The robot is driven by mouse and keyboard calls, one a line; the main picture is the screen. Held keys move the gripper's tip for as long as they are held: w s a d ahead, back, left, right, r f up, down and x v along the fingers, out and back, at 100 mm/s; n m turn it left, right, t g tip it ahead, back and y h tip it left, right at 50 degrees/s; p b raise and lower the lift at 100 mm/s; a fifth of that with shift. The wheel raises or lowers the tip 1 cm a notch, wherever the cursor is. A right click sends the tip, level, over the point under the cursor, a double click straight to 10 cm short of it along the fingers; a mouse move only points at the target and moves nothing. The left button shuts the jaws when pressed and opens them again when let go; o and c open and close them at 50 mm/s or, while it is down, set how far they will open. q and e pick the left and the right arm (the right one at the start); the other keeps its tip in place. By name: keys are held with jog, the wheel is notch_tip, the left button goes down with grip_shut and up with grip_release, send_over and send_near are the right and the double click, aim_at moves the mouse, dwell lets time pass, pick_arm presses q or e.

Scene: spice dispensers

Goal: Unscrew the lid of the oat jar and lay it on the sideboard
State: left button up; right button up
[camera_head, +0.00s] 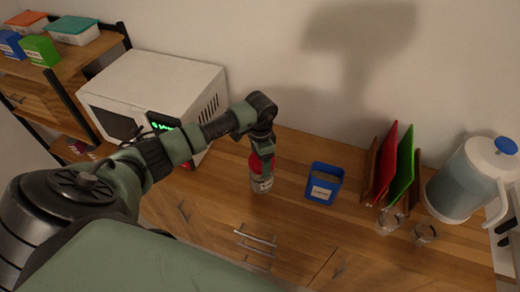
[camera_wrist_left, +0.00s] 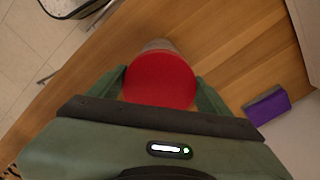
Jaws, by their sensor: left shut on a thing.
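The jar (camera_head: 261,184) stands upright on the wooden sideboard (camera_head: 225,180), with its red lid (camera_head: 256,163) on top. My left gripper (camera_head: 264,158) comes down over the jar from above and is shut on the red lid. In the left wrist view the round red lid (camera_wrist_left: 160,80) sits between the two green fingers, and a strip of the jar (camera_wrist_left: 158,45) shows beyond it. The label is too small to read. My right gripper is in neither view.
A blue container (camera_head: 324,184) stands right of the jar. Red and green boards (camera_head: 402,165) in a rack, two glasses (camera_head: 390,222) and a pitcher (camera_head: 466,182) stand further right. A white microwave (camera_head: 150,85) is at the left. Bare sideboard lies in front of the container.

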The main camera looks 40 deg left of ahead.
pick_arm(q)
jog(key=shift+d+n, duration=0.1)
jog(key=shift+n, duration=0.7)
jog(key=shift+w+d, duration=0.1)
jog(key=shift+d, duration=0.1)
jog(key=shift+n, duration=0.7)
jog(key=shift+a+n, duration=0.2)
jog(key=shift+n, duration=0.3)
jog(key=o, duration=1.2)
